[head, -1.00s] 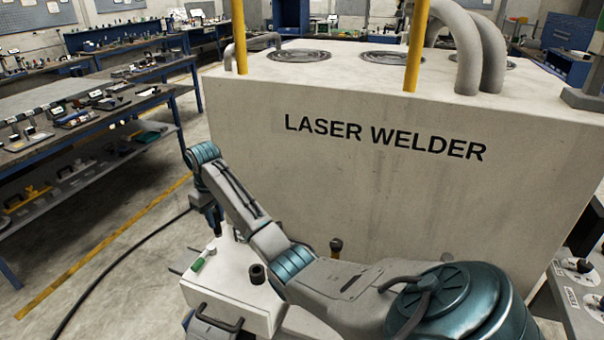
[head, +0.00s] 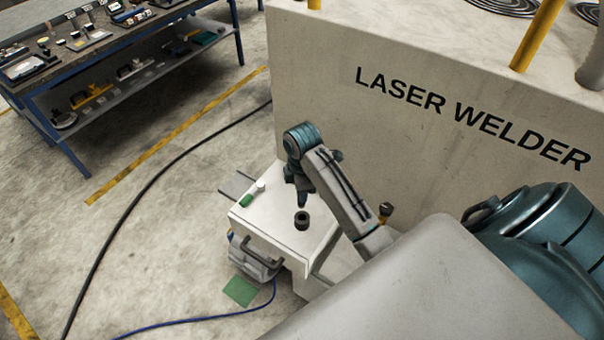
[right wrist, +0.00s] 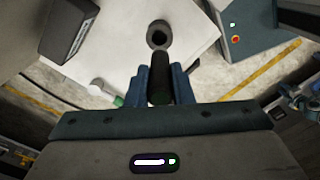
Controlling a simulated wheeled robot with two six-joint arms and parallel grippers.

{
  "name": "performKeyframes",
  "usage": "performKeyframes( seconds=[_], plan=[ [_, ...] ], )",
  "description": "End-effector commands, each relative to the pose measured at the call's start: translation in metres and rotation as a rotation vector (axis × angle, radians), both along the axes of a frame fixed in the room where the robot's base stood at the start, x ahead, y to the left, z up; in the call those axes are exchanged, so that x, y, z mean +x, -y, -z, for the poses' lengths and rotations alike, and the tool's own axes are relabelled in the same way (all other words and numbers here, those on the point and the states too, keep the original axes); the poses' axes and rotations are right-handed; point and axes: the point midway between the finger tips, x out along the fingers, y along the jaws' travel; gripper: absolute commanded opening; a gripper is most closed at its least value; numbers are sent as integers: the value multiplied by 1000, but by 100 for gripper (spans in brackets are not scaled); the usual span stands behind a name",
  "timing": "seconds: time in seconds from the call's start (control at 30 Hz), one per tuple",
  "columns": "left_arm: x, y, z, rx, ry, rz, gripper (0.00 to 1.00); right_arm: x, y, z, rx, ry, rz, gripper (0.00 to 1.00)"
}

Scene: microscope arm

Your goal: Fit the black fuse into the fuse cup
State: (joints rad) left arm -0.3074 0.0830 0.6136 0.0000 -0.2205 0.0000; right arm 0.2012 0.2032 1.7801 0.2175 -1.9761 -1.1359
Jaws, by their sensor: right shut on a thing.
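The fuse cup (head: 302,220) is a short black ring standing on the white box top (head: 275,230). In the right wrist view the cup (right wrist: 159,36) shows its round opening just beyond the fuse's end. My right gripper (head: 301,200) is above the cup, pointing down. In the right wrist view its blue fingers (right wrist: 160,74) are shut on the black fuse (right wrist: 160,86), a dark cylinder. The fuse's far end appears close to the cup; I cannot tell the exact gap. My left gripper is not in view.
A green piece (head: 246,201) and a small white cylinder (head: 260,187) lie near the box's left edge. The laser welder (head: 430,110) stands behind. A dark knob (head: 385,209) is right of the box. A dark handle (head: 264,251) is on the box front.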

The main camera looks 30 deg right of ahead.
Motion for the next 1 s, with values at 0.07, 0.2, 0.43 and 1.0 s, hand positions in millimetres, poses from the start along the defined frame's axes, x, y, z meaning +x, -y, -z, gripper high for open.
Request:
performKeyframes(
  seconds=[0.07,0.2,0.43,1.0],
  plan=[
    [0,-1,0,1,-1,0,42,0,0,0,0,0,1,0],
    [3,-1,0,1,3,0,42,-1,3,0,-2,0,2,0],
    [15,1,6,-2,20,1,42,-1,2,19,0,-2,3,0],
    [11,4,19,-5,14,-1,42,0,3,57,-1,0,3,0]
  ],
)
